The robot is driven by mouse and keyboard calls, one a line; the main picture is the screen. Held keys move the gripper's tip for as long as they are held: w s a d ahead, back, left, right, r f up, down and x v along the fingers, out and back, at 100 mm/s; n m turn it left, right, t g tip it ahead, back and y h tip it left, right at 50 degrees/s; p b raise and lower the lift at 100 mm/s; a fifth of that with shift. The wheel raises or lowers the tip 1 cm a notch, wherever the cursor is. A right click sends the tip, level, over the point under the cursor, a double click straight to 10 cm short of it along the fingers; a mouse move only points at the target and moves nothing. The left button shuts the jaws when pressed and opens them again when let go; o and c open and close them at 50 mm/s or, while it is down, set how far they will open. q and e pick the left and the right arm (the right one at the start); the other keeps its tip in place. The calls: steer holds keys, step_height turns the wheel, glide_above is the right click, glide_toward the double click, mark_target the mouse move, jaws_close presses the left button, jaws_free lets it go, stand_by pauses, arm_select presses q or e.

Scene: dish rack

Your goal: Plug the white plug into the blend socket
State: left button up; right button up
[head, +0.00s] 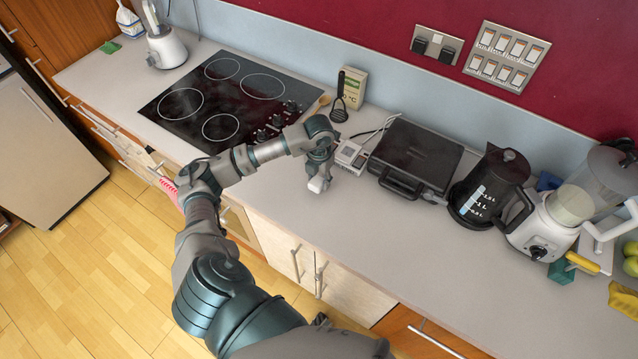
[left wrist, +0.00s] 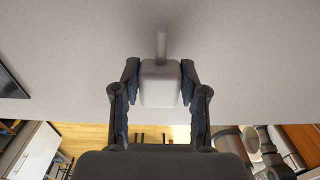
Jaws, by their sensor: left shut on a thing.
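My left gripper (head: 319,174) is above the counter, just in front of a small white socket-like box. It is shut on the white plug (head: 317,185). In the left wrist view the fingers (left wrist: 160,72) clasp the pale plug body (left wrist: 160,88) from both sides, with a narrow prong pointing away over bare counter. The white box (head: 350,157) lies on the counter to the right of the gripper, with a cable behind it; its labels are too small to read. I cannot tell which socket is the blend one. My right gripper does not show.
A black grill (head: 415,155) stands right of the box, then a black kettle (head: 489,187) and a blender (head: 552,222). The hob (head: 228,98) is to the left. A switch panel (head: 507,57) and a smaller panel (head: 437,44) are on the wall. The front counter is clear.

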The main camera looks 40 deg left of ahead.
arm_select(q)
steer(key=s+d, duration=0.1)
steer(key=s, duration=0.3)
steer(key=s+d+r+b, duration=0.1)
steer(key=s+d, duration=0.1)
steer(key=s, duration=0.2)
steer(key=s+d+b, duration=0.1)
steer(key=s+d, duration=0.1)
steer(key=s, duration=0.3)
steer(key=shift+r, duration=0.2)
steer(key=shift+s+d+r, duration=0.1)
steer(key=shift+s+d, duration=0.2)
steer(key=shift+s, duration=0.45)
steer(key=shift+s+d+r, duration=0.1)
steer(key=shift+s, duration=0.1)
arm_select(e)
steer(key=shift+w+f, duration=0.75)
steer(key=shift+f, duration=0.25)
